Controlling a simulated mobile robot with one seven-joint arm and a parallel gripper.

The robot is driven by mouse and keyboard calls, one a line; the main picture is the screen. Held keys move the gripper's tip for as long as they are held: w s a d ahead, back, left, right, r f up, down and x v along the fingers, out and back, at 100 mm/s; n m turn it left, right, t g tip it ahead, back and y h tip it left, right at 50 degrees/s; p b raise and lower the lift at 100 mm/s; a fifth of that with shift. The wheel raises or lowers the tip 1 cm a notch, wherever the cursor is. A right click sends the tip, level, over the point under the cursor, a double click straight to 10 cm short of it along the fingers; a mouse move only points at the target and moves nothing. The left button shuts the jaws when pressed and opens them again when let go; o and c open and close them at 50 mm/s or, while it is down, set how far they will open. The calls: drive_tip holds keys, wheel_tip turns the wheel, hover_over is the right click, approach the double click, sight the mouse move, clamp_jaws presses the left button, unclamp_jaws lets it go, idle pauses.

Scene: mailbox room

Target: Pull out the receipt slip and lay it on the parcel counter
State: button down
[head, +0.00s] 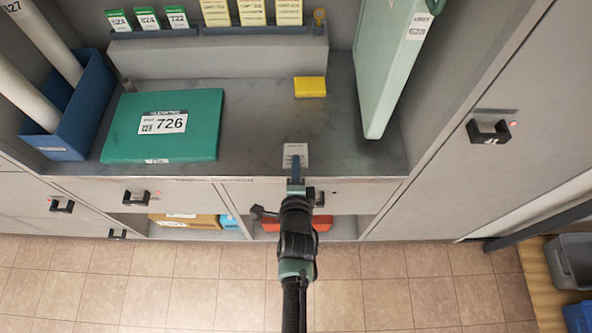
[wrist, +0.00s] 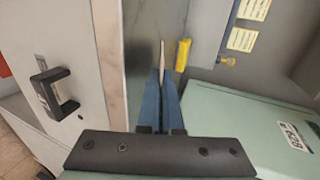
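The receipt slip, a small white paper with grey print (head: 295,152), shows at the tip of my gripper (head: 296,174), over the front part of the grey parcel counter (head: 255,150). In the wrist view the blue fingers of my gripper (wrist: 161,80) are closed together, and the slip (wrist: 162,54) sticks out from between their tips as a thin pale strip seen edge-on. The counter (wrist: 142,50) is the dark strip beside it. I cannot tell whether the slip touches the counter. Its end between the fingers is hidden.
A green parcel marked 726 (head: 165,125) lies on the counter's left, beside a blue bin with white tubes (head: 88,115). A small yellow block (head: 310,87) lies behind the slip. A pale green panel (head: 388,70) stands at right. Bare counter lies between.

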drive_tip(key=shift+w+f, duration=0.1)
drive_tip(key=shift+w, duration=0.15)
drive_tip(key=c, duration=1)
unclamp_jaws()
drive_tip(key=shift+s+f, duration=0.15)
drive_tip(key=shift+s, duration=0.5)
drive_tip(key=s+b, duration=0.1)
drive_tip(key=s, duration=0.7)
drive_tip(key=shift+s, duration=0.4)
idle(0.5)
